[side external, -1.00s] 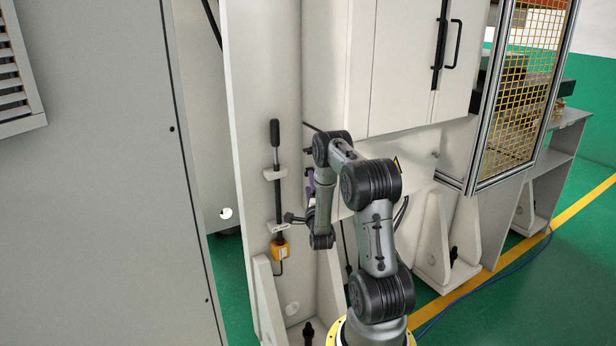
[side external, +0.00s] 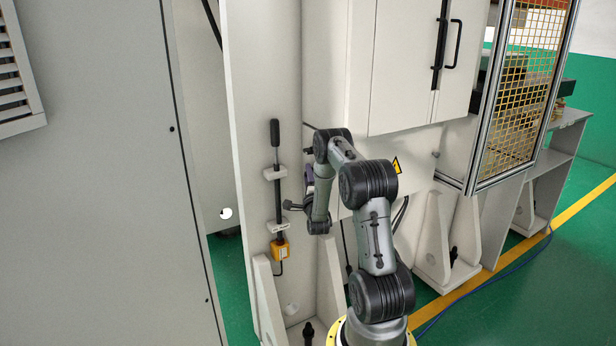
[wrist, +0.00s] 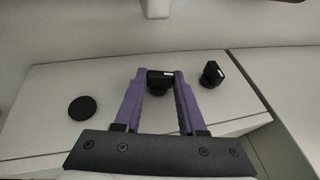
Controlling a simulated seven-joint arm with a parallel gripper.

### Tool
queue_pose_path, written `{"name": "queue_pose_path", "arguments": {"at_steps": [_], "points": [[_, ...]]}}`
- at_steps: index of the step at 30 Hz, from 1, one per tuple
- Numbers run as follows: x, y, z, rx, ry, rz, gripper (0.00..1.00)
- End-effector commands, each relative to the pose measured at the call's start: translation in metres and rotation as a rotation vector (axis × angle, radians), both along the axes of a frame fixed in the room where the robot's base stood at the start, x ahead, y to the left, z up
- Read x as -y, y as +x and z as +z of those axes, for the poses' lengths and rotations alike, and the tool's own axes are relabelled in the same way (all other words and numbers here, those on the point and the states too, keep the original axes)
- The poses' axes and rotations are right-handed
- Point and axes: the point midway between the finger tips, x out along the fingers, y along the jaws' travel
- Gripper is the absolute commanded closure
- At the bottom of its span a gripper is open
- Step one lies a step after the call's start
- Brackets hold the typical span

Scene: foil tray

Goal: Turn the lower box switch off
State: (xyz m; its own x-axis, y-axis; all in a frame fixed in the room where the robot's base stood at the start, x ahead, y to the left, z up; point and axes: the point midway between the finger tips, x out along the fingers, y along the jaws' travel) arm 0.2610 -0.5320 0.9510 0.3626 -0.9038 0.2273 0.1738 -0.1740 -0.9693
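In the wrist view, a black switch knob (wrist: 159,79) with a small white mark sits between the purple fingertips of my gripper (wrist: 159,74). Little or no gap shows on either side, and I cannot tell whether the fingers press on it. A second, similar black knob (wrist: 212,72) stands to the right, outside the fingers. I cannot tell which is the lower switch. In the side external view my gripper (side external: 309,177) is mostly hidden behind my arm, beside the pale machine frame under the cabinet. The knobs cannot be made out there.
A round black disc (wrist: 82,107) is on the pale surface left of my fingers. A yellow warning sign (side external: 397,165) is on the cabinet's lower part.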

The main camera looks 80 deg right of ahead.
Motion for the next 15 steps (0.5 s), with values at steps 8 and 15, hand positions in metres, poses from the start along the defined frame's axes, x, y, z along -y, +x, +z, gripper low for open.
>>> {"name": "queue_pose_path", "arguments": {"at_steps": [8,15], "points": [[-0.0002,0.0001,0.0001,-0.001,0.002,0.000,1.00],[0.0003,0.0001,0.0049,-0.082,0.081,0.000,1.00]]}}
